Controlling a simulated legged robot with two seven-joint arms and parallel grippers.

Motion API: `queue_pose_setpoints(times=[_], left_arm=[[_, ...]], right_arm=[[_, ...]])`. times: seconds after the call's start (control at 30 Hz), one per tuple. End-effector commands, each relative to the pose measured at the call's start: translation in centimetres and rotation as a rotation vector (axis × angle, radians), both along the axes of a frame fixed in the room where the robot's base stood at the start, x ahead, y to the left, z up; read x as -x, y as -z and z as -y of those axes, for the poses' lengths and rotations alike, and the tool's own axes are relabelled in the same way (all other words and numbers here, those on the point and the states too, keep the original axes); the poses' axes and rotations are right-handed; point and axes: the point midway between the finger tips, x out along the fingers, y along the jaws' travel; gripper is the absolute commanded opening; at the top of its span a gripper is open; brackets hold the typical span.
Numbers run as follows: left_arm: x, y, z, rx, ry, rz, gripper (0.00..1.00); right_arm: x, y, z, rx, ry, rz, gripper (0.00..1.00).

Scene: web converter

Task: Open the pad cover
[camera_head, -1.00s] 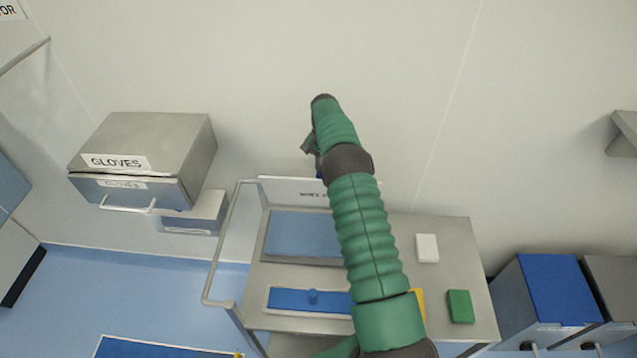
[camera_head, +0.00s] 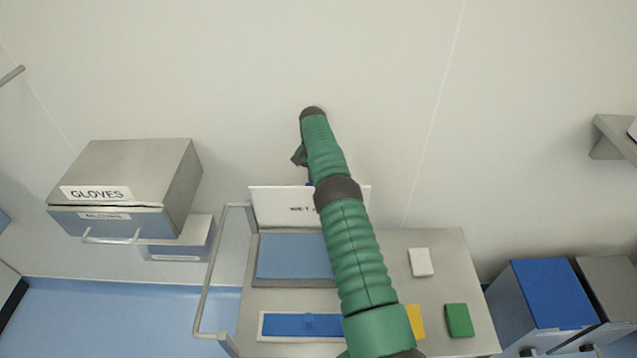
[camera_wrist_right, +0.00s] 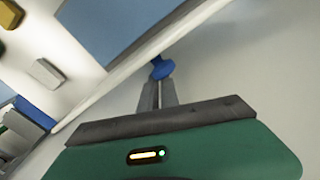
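The pad cover (camera_head: 275,207), a white lid marked "WET...", stands raised at the back edge of the box, with the light-blue pad (camera_head: 290,256) uncovered in front of it. My right arm crosses the cart and hides part of both. My right gripper reaches behind the cover's top edge, mostly hidden by the arm in the head view. In the right wrist view, my right gripper (camera_wrist_right: 160,90) has its fingers close together on the cover's blue knob (camera_wrist_right: 162,68). The cover (camera_wrist_right: 130,69) shows nearly edge-on there. My left gripper is not in view.
The cart top (camera_head: 440,290) carries a white block (camera_head: 420,262), a green block (camera_head: 458,320) and a yellow block (camera_head: 414,322). A gloves box (camera_head: 125,190) hangs at left; bins (camera_head: 552,293) stand at right.

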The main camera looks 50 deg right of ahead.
Motion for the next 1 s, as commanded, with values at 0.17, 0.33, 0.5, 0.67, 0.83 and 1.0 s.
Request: queue_pose_setpoints(times=[0.17,0.33,0.5,0.67,0.83,1.0], left_arm=[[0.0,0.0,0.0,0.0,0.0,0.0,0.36],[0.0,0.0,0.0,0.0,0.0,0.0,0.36],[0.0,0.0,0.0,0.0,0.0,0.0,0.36],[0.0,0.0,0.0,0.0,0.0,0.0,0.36],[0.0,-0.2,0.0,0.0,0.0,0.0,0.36],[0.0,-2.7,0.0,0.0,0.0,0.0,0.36]], right_arm=[[-1.1,0.0,-1.1,-0.017,-0.01,0.022,0.28],[-0.9,0.1,-1.0,-0.018,-0.009,0.021,0.47],[-0.7,0.1,-0.7,-0.018,-0.008,0.02,0.47],[-0.6,0.1,-0.5,-0.017,-0.007,0.018,0.47],[-0.5,-0.1,-0.4,-0.015,-0.006,0.016,0.47],[-0.5,-3.1,-0.3,-0.013,-0.006,0.018,0.47]])
